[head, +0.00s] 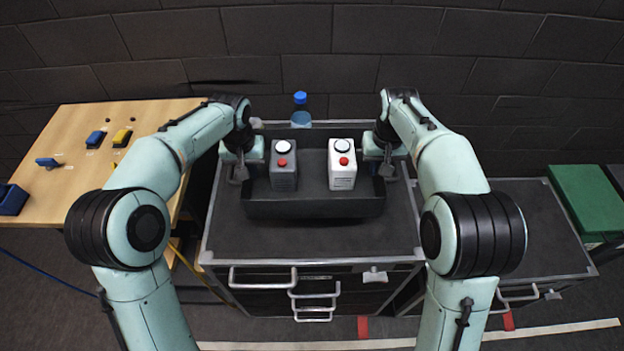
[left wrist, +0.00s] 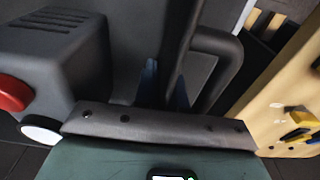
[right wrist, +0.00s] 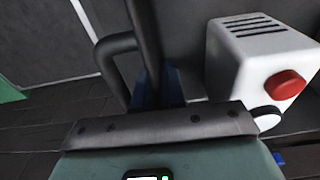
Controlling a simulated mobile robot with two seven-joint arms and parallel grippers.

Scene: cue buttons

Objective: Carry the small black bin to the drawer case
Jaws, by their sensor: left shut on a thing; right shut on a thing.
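The small black bin (head: 315,207) is over the dark top of the drawer case (head: 310,239); I cannot tell whether it rests on it. In the bin stand a grey button box (head: 284,180) and a white button box (head: 342,182), each with a red button and a round white top. My left gripper (head: 241,172) is shut on the bin's left side, by its handle (left wrist: 226,60). My right gripper (head: 386,170) is shut on the right side, by the other handle (right wrist: 113,48). The wrist views partly hide the fingertips.
A blue-capped bottle (head: 301,112) stands behind the bin. A wooden table (head: 75,135) with blue and yellow pieces is at the left. A lower dark cabinet (head: 530,215) and a green box (head: 588,203) are at the right. The case's front top is clear.

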